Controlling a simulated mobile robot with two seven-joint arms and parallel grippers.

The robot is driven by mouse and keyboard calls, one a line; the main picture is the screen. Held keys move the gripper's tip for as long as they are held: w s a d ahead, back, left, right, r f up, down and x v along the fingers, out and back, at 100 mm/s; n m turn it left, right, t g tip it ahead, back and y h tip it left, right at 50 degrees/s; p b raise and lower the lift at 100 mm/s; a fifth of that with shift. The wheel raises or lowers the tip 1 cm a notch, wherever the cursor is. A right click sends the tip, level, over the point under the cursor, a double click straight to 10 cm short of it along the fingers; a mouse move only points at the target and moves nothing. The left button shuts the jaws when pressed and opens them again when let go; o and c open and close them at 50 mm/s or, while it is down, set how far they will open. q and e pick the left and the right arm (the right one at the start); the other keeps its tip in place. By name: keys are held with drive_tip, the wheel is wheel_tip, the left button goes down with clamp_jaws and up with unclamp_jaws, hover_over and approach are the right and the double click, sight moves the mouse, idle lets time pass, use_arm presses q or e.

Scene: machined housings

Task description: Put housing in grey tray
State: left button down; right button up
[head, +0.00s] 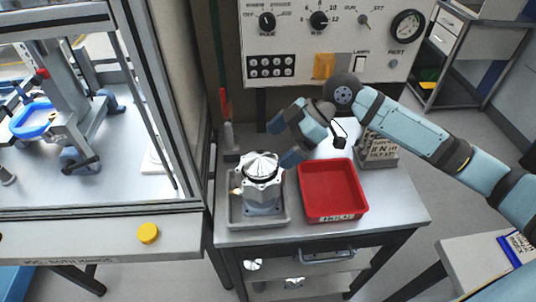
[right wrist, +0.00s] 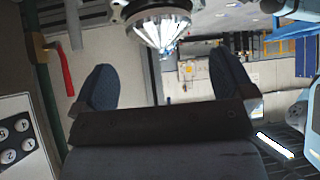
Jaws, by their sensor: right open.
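The silver housing (head: 263,192), with a ribbed conical top and a dark ring, stands upright in the grey tray (head: 234,216) on the small metal table. Part of it also shows at the top edge of the right wrist view (right wrist: 160,24). My right gripper (head: 282,156) is just behind and to the right of the housing's top, apart from its body. In the right wrist view my right gripper (right wrist: 163,82) has its two fingers wide apart with nothing between the tips. My left gripper is not in view.
A red tray (head: 332,190) with a white label is empty beside the grey tray. A labelled grey block (head: 379,150) stands behind it. A control panel (head: 320,40) is at the back. A machine enclosure with a yellow button (head: 148,233) is at the left.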

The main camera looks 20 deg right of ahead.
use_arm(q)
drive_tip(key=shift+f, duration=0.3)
use_arm(e)
drive_tip(key=v, duration=0.6)
